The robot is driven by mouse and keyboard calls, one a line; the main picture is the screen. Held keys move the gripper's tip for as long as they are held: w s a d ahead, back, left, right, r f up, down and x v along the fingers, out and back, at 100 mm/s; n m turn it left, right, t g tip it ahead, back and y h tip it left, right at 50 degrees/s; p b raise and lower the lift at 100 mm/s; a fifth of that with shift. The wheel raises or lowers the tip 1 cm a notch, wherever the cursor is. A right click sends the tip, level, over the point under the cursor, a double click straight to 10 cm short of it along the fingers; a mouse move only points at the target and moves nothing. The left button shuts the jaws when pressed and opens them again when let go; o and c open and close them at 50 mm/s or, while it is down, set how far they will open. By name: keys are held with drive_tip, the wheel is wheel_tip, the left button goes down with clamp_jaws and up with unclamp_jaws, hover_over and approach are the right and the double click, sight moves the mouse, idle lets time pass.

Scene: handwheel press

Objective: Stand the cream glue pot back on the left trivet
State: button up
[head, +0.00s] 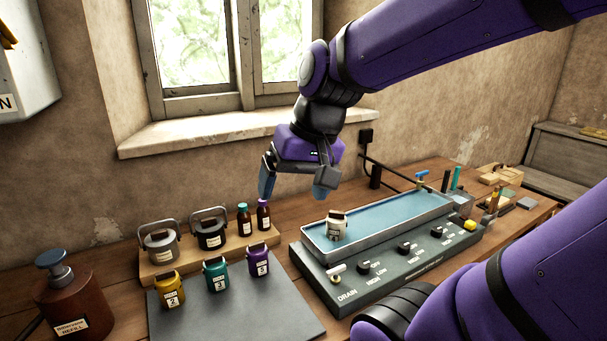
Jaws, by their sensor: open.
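The cream glue pot (337,226) is in the left end of the shallow blue-filled bath (436,211), near its front wall. It is small in the picture, and I cannot tell if it is tilted or what is under it. No trivet can be made out clearly. My gripper (295,188) is open and empty, pointing down in the air. In the picture it is above and to the left of the pot, clear of it.
A grey panel with a drain lever (335,273) and several knobs fronts the bath. A wooden rack (160,273) holds a grey pot, a black pot and two brown bottles. Yellow, teal and purple jars stand on a dark mat (238,318). A brown pump bottle (72,305) stands left.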

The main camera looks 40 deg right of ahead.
drive_tip(key=s+r+n+t+h, duration=0.1)
drive_tip(key=n, duration=0.1)
drive_tip(key=s+a+r+n+t, duration=0.1)
drive_tip(key=s+r+n, duration=0.1)
drive_tip(key=shift+s+a+r+h, duration=0.15)
drive_tip(key=shift+s+r+h, duration=0.1)
drive_tip(key=shift+h, duration=0.15)
